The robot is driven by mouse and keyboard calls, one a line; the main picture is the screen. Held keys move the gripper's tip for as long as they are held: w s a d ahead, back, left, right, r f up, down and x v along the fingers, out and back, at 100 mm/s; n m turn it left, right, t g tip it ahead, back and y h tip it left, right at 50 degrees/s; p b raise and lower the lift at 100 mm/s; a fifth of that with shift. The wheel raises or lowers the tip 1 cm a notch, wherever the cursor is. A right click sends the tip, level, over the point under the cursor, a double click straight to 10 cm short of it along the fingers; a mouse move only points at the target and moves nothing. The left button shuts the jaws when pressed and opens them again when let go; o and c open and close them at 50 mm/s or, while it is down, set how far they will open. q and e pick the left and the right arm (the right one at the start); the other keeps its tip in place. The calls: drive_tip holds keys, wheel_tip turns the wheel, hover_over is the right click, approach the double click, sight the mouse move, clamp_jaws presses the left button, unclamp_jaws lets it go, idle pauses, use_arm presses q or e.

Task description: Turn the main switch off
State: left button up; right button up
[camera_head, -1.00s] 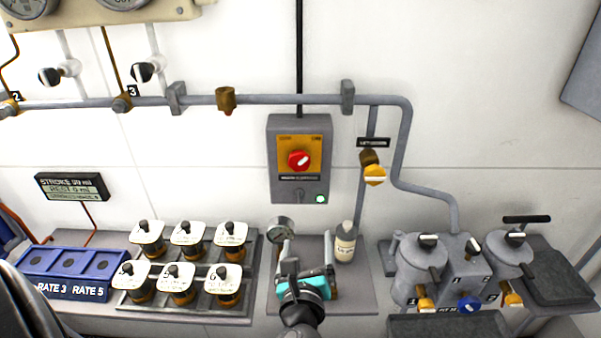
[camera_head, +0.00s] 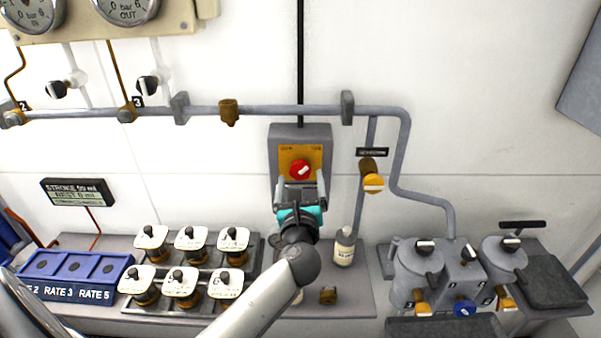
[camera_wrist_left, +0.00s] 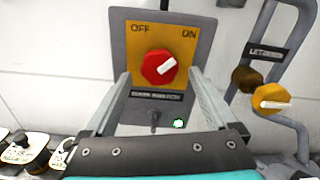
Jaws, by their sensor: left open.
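The main switch is a red rotary knob (camera_head: 300,170) on a yellow plate in a grey box (camera_head: 319,135) on the wall. In the left wrist view the red knob (camera_wrist_left: 159,67) sits between the words OFF and ON, and its white bar slants up to the right, towards ON. A small light below it glows greenish white. My left gripper (camera_head: 301,185) is open, its fingers spread just below and in front of the knob. In the left wrist view the two fingers (camera_wrist_left: 159,82) stand either side of the knob, with nothing between them. My right gripper is out of view.
A pipe with a yellow-handled valve (camera_head: 373,183) runs right of the box. A bottle (camera_head: 344,247) stands on the shelf below. Several lidded jars (camera_head: 190,240) stand left, and grey vessels (camera_head: 415,265) right. The wall around the box is mostly clear.

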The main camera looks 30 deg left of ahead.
use_arm(q)
drive_tip(key=shift+x, duration=1.5)
drive_tip(key=shift+c, duration=0.3)
drive_tip(key=c, duration=1.3)
